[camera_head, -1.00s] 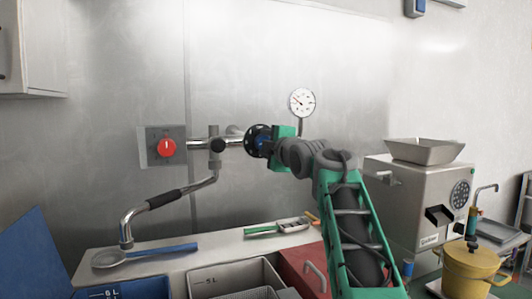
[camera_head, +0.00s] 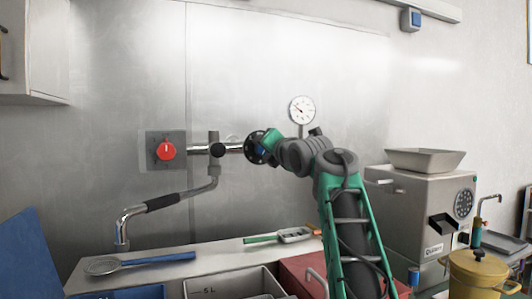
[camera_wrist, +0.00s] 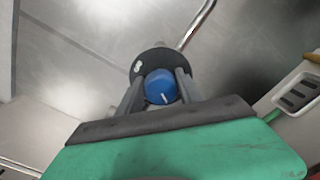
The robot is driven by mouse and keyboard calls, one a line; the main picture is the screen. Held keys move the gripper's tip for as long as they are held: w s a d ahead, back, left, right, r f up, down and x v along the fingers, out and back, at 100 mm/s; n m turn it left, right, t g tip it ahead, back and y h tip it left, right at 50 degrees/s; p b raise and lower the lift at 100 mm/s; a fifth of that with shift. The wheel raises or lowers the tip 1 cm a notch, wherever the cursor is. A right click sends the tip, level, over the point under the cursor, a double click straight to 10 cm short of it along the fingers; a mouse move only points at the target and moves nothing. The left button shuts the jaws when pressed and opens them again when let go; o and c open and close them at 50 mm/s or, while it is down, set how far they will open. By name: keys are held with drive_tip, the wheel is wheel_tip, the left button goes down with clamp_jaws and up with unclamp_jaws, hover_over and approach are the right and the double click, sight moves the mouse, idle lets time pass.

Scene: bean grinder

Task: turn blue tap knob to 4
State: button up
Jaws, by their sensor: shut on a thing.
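The blue tap knob (camera_wrist: 161,86) sits on a round black dial plate (camera_wrist: 148,63) and carries a white pointer mark. In the wrist view the two fingers of my gripper (camera_wrist: 160,92) lie on either side of it, shut on it. In the head view my gripper (camera_head: 268,147) reaches the black dial plate (camera_head: 254,147) from the right and covers most of the knob. White marks show on the dial plate, but I cannot read the numbers, so the knob's setting is unclear.
A red knob (camera_head: 166,149) is on a grey wall plate at left. The pipe leads to a swivel spout (camera_head: 165,202). A round gauge (camera_head: 302,110) is above my arm. A grinder (camera_head: 430,210) stands at right; a strainer (camera_head: 102,266) lies on the counter.

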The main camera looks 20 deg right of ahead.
drive_tip(key=shift+n+b, duration=0.3)
drive_tip(key=shift+n, duration=0.9)
drive_tip(key=o, duration=1.4)
drive_tip(key=shift+c, duration=0.2)
drive_tip(key=shift+s, duration=0.1)
drive_tip(key=s+b, duration=0.2)
drive_tip(key=s, duration=0.5)
drive_tip(key=shift+s, duration=0.3)
